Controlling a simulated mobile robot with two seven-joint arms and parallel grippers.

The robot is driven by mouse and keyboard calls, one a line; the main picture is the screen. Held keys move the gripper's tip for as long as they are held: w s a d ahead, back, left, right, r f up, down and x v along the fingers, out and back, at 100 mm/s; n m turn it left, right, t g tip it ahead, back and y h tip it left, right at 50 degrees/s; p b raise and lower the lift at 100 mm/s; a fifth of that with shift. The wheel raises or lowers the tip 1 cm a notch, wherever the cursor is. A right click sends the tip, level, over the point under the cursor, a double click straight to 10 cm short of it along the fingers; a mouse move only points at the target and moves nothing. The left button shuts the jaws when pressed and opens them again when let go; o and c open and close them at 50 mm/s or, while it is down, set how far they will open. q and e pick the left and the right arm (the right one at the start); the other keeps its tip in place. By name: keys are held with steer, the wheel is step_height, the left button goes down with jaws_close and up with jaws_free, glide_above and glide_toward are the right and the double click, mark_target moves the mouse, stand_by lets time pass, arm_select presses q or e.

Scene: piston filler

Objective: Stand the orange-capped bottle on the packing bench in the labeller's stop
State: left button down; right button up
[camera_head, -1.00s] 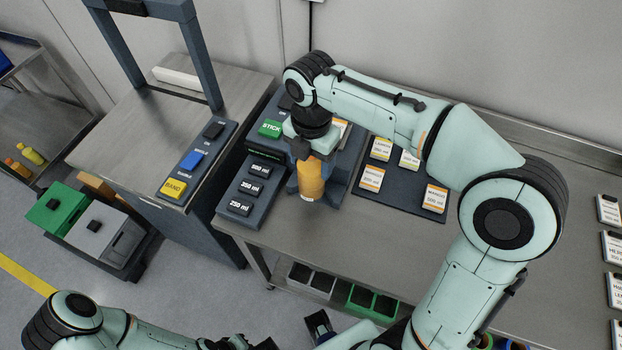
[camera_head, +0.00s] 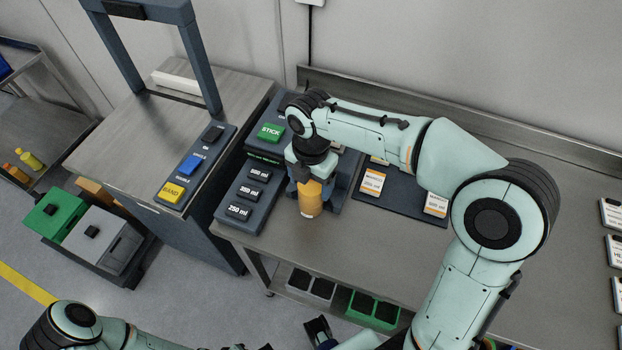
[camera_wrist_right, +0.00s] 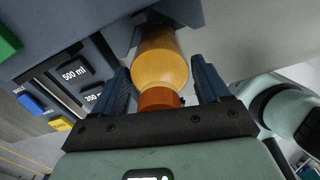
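The amber bottle (camera_head: 311,199) is at the front of the labeller (camera_head: 257,184), with a white patch low on it. The right wrist view shows its amber body (camera_wrist_right: 160,62) and orange cap (camera_wrist_right: 158,99), cap toward my palm. My right gripper (camera_wrist_right: 162,84) has a finger close on each side of the bottle and appears shut on it; in the head view the gripper (camera_head: 309,178) comes from above. I cannot tell whether the base touches the bench or sits in the stop. My left gripper (camera_head: 319,329) shows only in part at the bottom edge.
The labeller has a green STICK button (camera_head: 270,132) and several volume keys. A dark mat (camera_head: 403,201) with label cards lies to the right, partly behind my arm. The banding machine (camera_head: 181,173) stands left. The bench front (camera_head: 350,247) is clear.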

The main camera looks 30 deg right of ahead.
steer(key=shift+o, duration=0.9)
steer(key=shift+r, duration=0.3)
arm_select(q)
steer(key=r+p, duration=0.1)
steer(key=w+r+p, duration=0.1)
steer(key=r, duration=0.1)
steer(key=shift+w, duration=0.15)
arm_select(e)
step_height(320, 180, up, 12)
steer(key=shift+f, duration=0.1)
